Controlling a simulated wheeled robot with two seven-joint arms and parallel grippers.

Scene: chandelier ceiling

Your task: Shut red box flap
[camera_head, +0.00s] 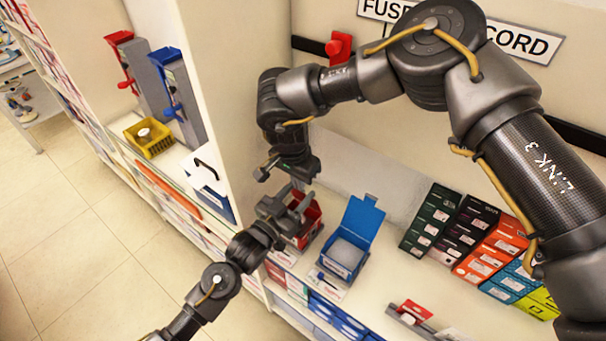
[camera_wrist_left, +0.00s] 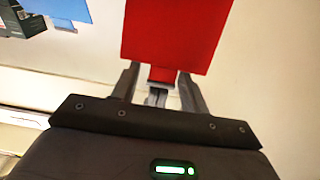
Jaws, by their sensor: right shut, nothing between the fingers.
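The red box (camera_head: 309,222) stands on the shelf close to the white upright panel, partly hidden behind my left gripper. In the left wrist view a flat red panel, apparently its flap (camera_wrist_left: 178,35), stands up in front of the fingers, with a narrow red piece below it. My left gripper (camera_head: 297,196) is at the box's near left side; its fingers (camera_wrist_left: 160,90) are spread apart in the wrist view. Whether they touch the red panel is unclear. My right gripper (camera_head: 264,172) is shut and empty, just above and left of the left gripper.
A blue box (camera_head: 345,258) with its lid up stands right of the red box. Stacked cartons (camera_head: 490,247) fill the shelf farther right. A white divider panel (camera_head: 232,80) rises behind the grippers. A yellow bin (camera_head: 150,138) sits beyond it.

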